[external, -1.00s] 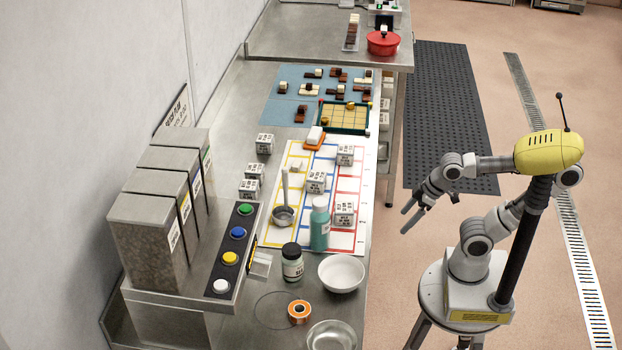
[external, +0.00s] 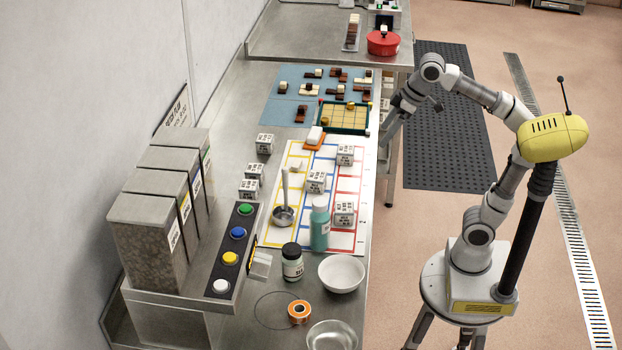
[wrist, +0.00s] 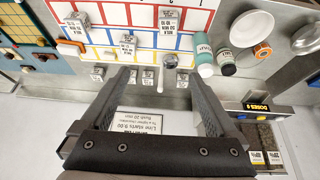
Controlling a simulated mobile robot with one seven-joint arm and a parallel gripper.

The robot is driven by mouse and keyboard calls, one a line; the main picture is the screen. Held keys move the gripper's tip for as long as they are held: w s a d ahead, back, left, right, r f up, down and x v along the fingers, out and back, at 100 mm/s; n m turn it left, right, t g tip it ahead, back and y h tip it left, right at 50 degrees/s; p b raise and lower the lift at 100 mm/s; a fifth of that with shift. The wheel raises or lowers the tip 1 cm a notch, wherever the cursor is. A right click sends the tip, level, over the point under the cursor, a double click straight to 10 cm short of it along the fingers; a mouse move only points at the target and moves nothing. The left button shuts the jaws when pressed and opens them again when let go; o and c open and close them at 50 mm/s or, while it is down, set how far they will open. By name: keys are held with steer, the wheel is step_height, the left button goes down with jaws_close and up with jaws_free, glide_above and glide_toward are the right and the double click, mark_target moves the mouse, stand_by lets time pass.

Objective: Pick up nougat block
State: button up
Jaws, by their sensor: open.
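No block is readably marked as nougat. A plain white block (external: 315,133) lies on an orange holder at the far end of the colour-lined white sheet, and shows at the left of the wrist view (wrist: 70,46). Several white cubes with black print, such as this printed cube (external: 316,182), stand on the sheet. Others stand on the steel, like this wall-side cube (external: 265,143); the print is too small to read. My gripper (wrist: 160,75) is open and empty. In the external view my gripper (external: 386,130) is at the bench's right edge, apart from the blocks.
A ladle (external: 284,213), green bottle (external: 320,228), dark-lidded jar (external: 292,262) and white bowl (external: 341,273) stand nearer. A button panel (external: 233,247) and grey bins (external: 150,230) line the wall side. A green-framed tray (external: 343,117) and blue mat (external: 283,95) with small pieces lie farther back.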

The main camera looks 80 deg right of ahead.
steer(key=w+d+r+p, duration=0.2)
steer(key=w+d+p, duration=0.7)
steer(key=w, duration=0.5)
steer(key=m+p, duration=0.2)
steer(key=p, duration=0.3)
glide_above(297, 163)
steer(key=s, duration=0.3)
steer(key=shift+g, duration=0.4)
step_height(297, 163, down, 26)
steer(key=shift+r, duration=0.1)
steer(key=shift+x, duration=3.15)
steer(key=shift+a, duration=0.1)
steer(key=c, duration=1.4)
steer(key=shift+r, duration=0.15)
